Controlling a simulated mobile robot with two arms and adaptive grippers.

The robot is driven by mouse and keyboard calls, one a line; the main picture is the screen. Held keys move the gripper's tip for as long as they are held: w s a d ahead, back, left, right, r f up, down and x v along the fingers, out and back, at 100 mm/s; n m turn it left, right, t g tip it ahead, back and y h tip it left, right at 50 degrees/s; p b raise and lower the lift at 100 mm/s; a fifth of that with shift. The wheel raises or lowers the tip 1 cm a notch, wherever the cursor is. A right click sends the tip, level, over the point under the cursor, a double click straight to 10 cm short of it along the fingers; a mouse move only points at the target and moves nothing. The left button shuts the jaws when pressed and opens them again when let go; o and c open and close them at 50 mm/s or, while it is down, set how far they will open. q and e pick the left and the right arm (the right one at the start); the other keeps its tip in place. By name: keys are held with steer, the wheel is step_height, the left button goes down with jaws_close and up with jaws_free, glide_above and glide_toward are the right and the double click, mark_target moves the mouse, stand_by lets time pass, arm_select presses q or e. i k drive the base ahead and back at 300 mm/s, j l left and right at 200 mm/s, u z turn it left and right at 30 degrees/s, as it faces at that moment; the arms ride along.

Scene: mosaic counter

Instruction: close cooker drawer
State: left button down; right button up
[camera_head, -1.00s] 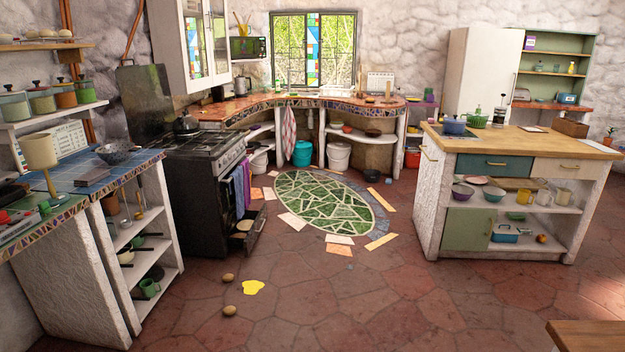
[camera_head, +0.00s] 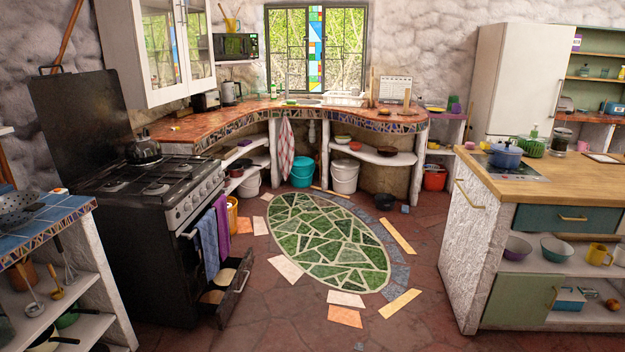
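The black cooker (camera_head: 150,240) stands at the left, with its gas hob on top and towels hanging from its front rail. Its bottom drawer (camera_head: 236,290) is pulled out towards the right, low above the floor. Pale, round-looking contents (camera_head: 224,277) show inside the drawer. The drawer's front panel has a small handle on its outer side. Neither of my grippers shows in the view.
Red stone floor (camera_head: 285,325) lies open in front of the drawer, with a green mosaic oval (camera_head: 330,245) and loose tiles beyond. A shelf counter (camera_head: 85,260) stands at the near left. A wooden-topped island (camera_head: 545,180) stands at the right.

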mark_target(223, 311)
steer(key=i, duration=2.2)
steer(key=i+u, duration=0.2)
steer(key=i, duration=0.2)
steer(key=i+l+u, duration=0.15)
steer(key=i, duration=0.25)
steer(key=i+l+u, duration=0.2)
steer(key=i, duration=0.2)
